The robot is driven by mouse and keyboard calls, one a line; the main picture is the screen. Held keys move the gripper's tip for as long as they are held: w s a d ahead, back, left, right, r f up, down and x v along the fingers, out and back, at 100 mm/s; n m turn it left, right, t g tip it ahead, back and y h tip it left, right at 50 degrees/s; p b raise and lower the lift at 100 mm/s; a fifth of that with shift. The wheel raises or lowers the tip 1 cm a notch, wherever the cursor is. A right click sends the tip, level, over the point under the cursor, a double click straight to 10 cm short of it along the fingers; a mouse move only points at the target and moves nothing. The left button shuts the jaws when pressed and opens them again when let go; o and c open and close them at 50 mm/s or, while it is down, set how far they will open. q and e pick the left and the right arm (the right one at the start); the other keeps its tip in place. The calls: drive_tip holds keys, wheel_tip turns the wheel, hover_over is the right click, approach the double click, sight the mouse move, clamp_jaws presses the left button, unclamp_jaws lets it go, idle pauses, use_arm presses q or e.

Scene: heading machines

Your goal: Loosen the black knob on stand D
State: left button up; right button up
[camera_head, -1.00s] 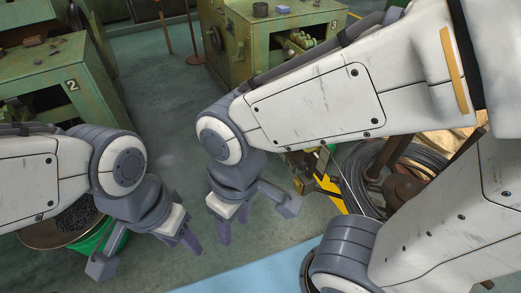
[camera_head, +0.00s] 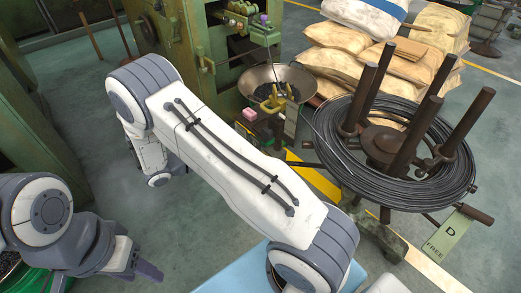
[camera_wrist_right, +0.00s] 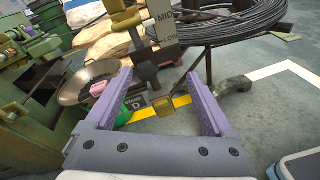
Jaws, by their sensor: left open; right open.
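My left gripper (camera_head: 142,262) is open and empty at the lower left.
A green machine (camera_head: 180,40) stands at the back, with a metal pan (camera_head: 262,80) beside it. Stacked sacks (camera_head: 340,55) lie behind the coil. A light blue surface (camera_head: 235,282) is at the bottom. Grey floor is open at the left centre.

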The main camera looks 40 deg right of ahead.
drive_tip(key=n+t+h+b, duration=0.2)
approach(265, 135)
drive_tip(key=a, duration=0.2)
drive_tip(key=d, duration=1)
drive_tip(key=shift+w+d+f, duration=0.15)
drive_tip(key=shift+w+d, duration=0.2)
drive_tip(key=shift+d, duration=0.05)
use_arm(q)
wheel_tip(265, 135, down, 4)
drive_tip(key=shift+r, duration=0.1)
use_arm(e)
drive_tip(key=c, duration=1.4)
